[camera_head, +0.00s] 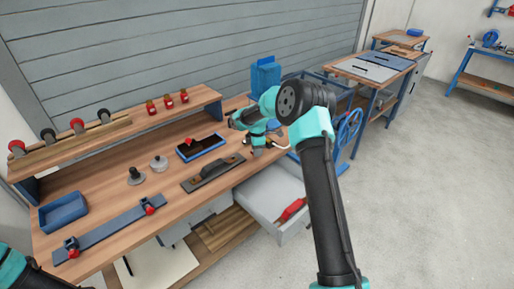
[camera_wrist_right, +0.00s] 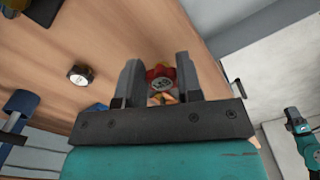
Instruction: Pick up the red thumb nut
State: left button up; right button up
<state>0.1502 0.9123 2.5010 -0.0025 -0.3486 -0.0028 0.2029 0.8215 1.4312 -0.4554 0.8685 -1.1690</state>
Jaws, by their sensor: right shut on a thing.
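My right gripper (camera_wrist_right: 160,80) is shut on a red thumb nut (camera_wrist_right: 158,70) with a grey round centre. The nut sits between the two dark fingers in the right wrist view, with the wooden bench behind it. In the head view my right arm reaches over the bench's right end, where the gripper (camera_head: 236,120) shows small and dark; the nut in it cannot be made out there. Only part of my left arm shows at the lower left of the head view, and its gripper is out of view.
A grey drawer (camera_head: 268,196) stands open in front.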

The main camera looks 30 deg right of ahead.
jog(key=s+a+r, duration=0.1)
jog(key=s+a, duration=0.5)
jog(key=s, duration=0.4)
jog(key=shift+s+a, duration=0.2)
jog(key=shift+a, duration=0.05)
jog(key=shift+r, duration=0.1)
